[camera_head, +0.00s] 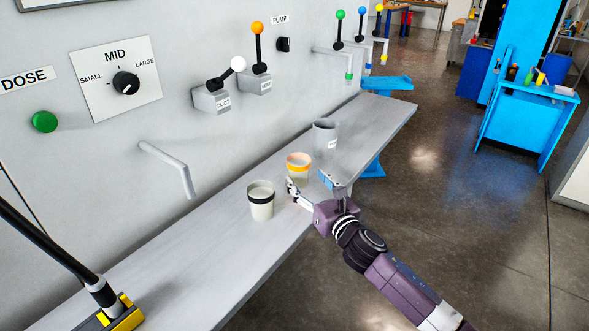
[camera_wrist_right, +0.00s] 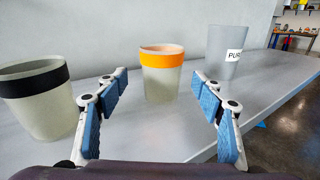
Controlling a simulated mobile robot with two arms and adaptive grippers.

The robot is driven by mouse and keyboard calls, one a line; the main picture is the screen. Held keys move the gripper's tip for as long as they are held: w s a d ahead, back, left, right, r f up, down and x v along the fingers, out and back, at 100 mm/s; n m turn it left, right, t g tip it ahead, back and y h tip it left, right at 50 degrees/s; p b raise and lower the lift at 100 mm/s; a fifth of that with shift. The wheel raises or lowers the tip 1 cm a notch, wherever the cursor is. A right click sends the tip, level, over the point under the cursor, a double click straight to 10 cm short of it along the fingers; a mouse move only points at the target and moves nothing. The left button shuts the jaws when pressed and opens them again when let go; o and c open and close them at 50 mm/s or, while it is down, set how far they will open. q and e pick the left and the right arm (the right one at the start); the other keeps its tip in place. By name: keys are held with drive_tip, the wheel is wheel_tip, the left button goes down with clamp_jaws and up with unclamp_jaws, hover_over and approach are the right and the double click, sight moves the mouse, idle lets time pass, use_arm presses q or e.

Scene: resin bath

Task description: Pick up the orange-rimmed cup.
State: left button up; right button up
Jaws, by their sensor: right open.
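The orange-rimmed cup (camera_head: 298,166) stands upright on the grey shelf (camera_head: 172,268) in the head view. In the right wrist view the cup (camera_wrist_right: 161,78) is centred between the fingers, a little beyond their tips. My right gripper (camera_head: 308,184) is open and empty, just in front of the cup on the near side. Its blue-padded fingers show spread apart in the right wrist view (camera_wrist_right: 160,90). My left gripper does not show in either view.
A black-rimmed cup (camera_head: 262,203) stands left of the orange-rimmed one. A grey container (camera_head: 325,137) with a label stands behind to the right. A bent pipe (camera_head: 170,168) juts from the wall panel above the shelf.

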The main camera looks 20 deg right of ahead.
sight(303, 171)
drive_tip(key=shift+w+r, duration=0.35)
drive_tip(key=shift+r, duration=0.15)
drive_tip(key=w, duration=0.1)
drive_tip(key=w+p, duration=0.1)
drive_tip(key=w, duration=0.1)
drive_tip(key=shift+w+a+r, duration=0.1)
drive_tip(key=shift+w+a, duration=0.1)
drive_tip(key=shift+w, duration=0.05)
drive_tip(key=shift+w+a, duration=0.1)
drive_tip(key=shift+w, duration=0.6)
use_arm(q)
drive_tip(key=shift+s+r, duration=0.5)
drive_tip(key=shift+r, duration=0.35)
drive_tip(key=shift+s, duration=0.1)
use_arm(e)
drive_tip(key=shift+c, duration=0.5)
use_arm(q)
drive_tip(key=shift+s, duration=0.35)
use_arm(e)
drive_tip(key=c, duration=0.9)
drive_tip(key=shift+c, duration=0.2)
